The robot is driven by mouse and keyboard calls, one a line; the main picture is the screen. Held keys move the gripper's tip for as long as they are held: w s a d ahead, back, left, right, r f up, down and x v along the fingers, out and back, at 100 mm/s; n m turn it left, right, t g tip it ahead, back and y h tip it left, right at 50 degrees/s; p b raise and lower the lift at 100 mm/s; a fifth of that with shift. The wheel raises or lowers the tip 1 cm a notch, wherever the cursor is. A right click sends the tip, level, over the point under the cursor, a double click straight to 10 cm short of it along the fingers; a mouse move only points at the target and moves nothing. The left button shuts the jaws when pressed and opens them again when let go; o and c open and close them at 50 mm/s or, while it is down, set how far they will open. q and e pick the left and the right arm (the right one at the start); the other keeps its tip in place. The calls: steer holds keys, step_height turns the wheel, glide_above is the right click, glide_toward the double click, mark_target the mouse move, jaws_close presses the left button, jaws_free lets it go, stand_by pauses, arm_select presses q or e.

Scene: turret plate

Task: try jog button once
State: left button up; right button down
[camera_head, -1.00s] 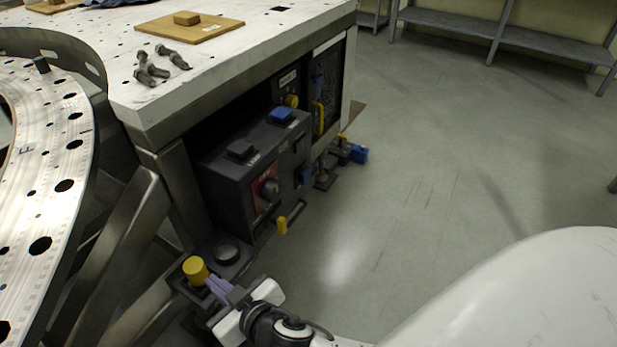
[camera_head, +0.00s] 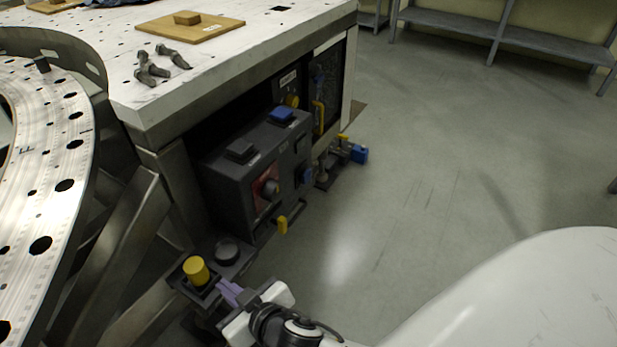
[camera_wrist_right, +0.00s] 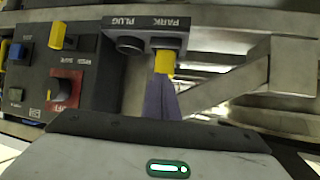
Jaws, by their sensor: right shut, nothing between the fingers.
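The dark control box (camera_head: 228,188) under the table carries a black square button (camera_head: 240,150) and a blue button (camera_head: 282,114) on top. A dark knob (camera_head: 268,188) sits on a red plate on its front. My left gripper is not in view.
The holder's label plate (camera_wrist_right: 145,22) reads PARK and PLUG, with a dark round socket (camera_wrist_right: 130,45) beside the yellow piece. A yellow handle (camera_head: 282,225) sticks out from the box front. A perforated metal ring (camera_head: 50,200) stands at the left. Floor at the right is open.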

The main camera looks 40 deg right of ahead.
steer(key=s+d+f+g, duration=0.1)
steer(key=s+d+f, duration=0.2)
steer(key=s, duration=0.4)
steer(key=s+d+f+g, duration=0.2)
steer(key=s+d+f, duration=0.2)
steer(key=s, duration=0.4)
steer(key=shift+s+d, duration=0.15)
steer(key=shift+d, duration=0.2)
steer(key=shift+s+f, duration=0.1)
